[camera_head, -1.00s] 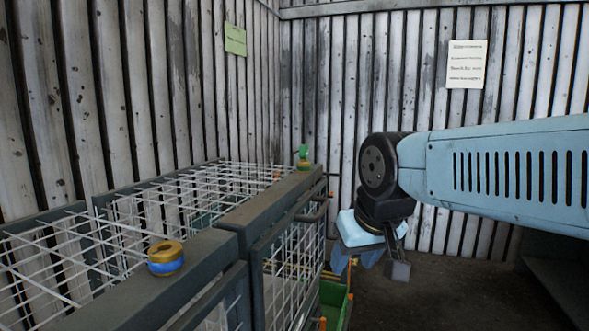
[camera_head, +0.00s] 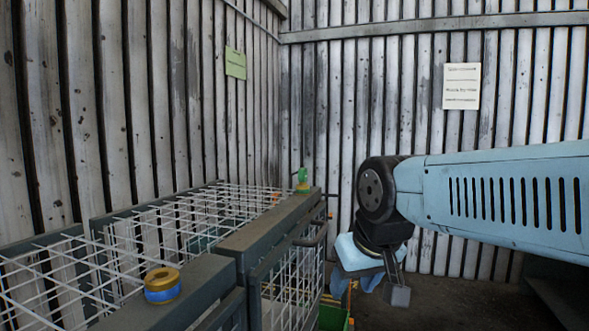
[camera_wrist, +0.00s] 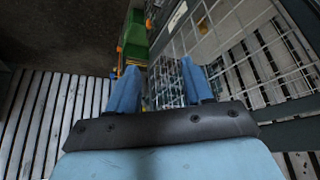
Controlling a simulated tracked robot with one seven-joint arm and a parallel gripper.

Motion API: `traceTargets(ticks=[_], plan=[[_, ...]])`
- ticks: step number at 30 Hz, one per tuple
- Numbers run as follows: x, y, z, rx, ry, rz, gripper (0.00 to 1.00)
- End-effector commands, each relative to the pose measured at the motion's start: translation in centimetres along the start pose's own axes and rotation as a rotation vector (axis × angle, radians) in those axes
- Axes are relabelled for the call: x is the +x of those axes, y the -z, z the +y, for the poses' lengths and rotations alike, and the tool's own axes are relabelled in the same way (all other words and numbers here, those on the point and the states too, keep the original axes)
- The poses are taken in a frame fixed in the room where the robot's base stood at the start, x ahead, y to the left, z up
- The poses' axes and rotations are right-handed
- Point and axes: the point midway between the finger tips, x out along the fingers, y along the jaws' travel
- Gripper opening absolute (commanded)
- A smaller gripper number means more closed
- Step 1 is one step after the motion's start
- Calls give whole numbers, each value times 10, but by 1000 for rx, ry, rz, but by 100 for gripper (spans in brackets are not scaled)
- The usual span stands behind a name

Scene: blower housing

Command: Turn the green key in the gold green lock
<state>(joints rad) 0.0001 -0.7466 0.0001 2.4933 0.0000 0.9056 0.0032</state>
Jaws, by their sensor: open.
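The green key (camera_head: 302,175) stands upright in the gold green lock (camera_head: 303,187) on the far end of the cage's dark top rail. A second gold lock with a blue band (camera_head: 162,285) sits on the nearer rail, with no key seen in it. My gripper (camera_head: 372,285) hangs pointing down to the right of the cage, lower than the rail and apart from the key. In the wrist view my gripper (camera_wrist: 158,85) shows two blue fingers spread apart with nothing between them. The key and locks are not seen in the wrist view.
The wire cage (camera_head: 262,222) with dark rails fills the left and middle, and a handle (camera_head: 312,236) juts from its front. A green crate (camera_head: 333,316) stands low beside it. Plank walls close the back and left. Floor is open at right.

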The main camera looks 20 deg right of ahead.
Motion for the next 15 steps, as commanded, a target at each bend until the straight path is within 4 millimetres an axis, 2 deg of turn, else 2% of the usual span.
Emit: traceTargets(ticks=[5, 15], plan=[[-18, 34, 0, 42, -4, -34, 51], [-69, 149, -3, 202, -27, -161, 51]])
